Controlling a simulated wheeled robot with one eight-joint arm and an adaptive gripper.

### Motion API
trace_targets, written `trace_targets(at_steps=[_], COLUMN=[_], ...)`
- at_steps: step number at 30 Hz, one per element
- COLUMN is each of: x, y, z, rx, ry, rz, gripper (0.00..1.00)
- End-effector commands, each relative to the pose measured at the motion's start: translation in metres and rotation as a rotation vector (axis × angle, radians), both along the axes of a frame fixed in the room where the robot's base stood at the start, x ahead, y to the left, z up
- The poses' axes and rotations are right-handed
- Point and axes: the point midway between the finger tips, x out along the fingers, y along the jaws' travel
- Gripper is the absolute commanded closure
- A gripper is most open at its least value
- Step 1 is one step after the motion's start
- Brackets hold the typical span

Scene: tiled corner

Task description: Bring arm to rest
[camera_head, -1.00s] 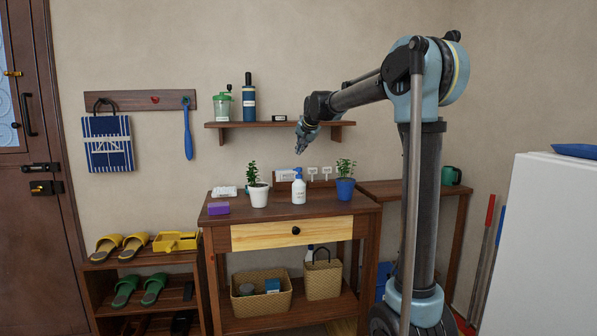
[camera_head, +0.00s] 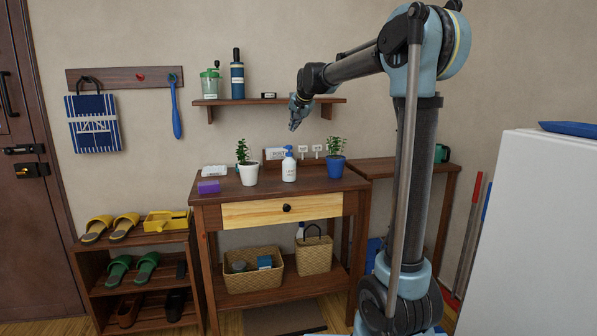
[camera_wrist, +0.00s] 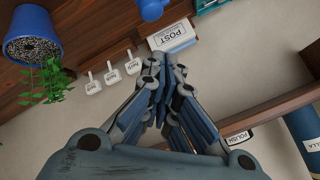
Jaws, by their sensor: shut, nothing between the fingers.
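My arm reaches left from its column at the right of the head view, with a long dark forearm. My gripper (camera_head: 296,122) hangs at its end, tilted down, in front of the wall near the right part of the wall shelf (camera_head: 268,101). It is above the wooden table (camera_head: 330,185) and clear of the plants and the bottle. In the wrist view the fingers of my gripper (camera_wrist: 165,80) come together and hold nothing. Beyond them are a POST box (camera_wrist: 172,36) and small white tags (camera_wrist: 112,74).
The table bears a white-potted plant (camera_head: 248,174), a white pump bottle (camera_head: 289,168), a blue-potted plant (camera_head: 335,168) and a purple block (camera_head: 208,187). A shoe rack (camera_head: 135,239) stands left. A white cabinet (camera_head: 530,230) stands right. The wall left of my gripper is bare below the shelf.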

Motion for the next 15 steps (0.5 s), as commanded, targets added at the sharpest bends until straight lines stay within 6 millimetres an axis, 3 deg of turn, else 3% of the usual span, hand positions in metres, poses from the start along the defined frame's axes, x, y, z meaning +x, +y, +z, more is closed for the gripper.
trace_targets(at_steps=[8,15], x=[-0.086,-0.169], y=[-0.071,-0.125], z=[-0.034,-0.075], rx=[-0.114,-0.208], ry=[0.065,0.135], rz=[0.037,0.081], gripper=[1.0,1.0])
